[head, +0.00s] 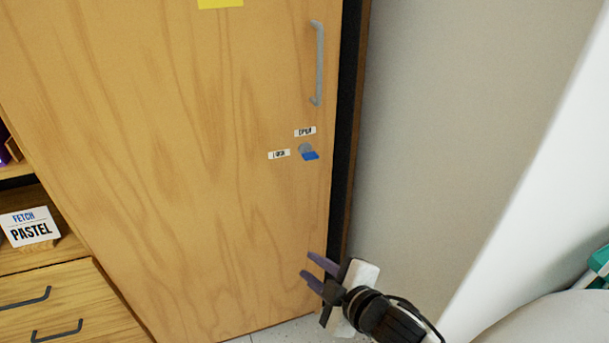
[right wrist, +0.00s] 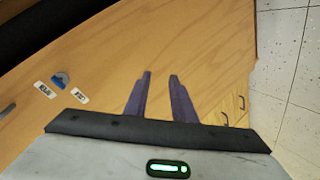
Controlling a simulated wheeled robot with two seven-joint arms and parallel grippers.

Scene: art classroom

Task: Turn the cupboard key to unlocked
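The wooden cupboard door (head: 200,150) is shut. A small key with a blue grip (head: 311,155) sits in a round grey lock (head: 305,147) near the door's right edge. A white OPEN label (head: 305,131) is above the lock and a LOCK label (head: 279,154) is to its left. The key also shows in the right wrist view (right wrist: 62,78), at the left. My right gripper (head: 306,265) is below the key, apart from it, with its two purple fingers parted and nothing between them. The right wrist view shows the same gap (right wrist: 160,75). My left gripper is not in view.
A grey vertical door handle (head: 318,62) is above the lock. A grey wall (head: 430,130) stands right of the cupboard. Drawers with dark handles (head: 57,331) and a FETCH PASTEL sign (head: 30,227) are at the left. The space before the key is clear.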

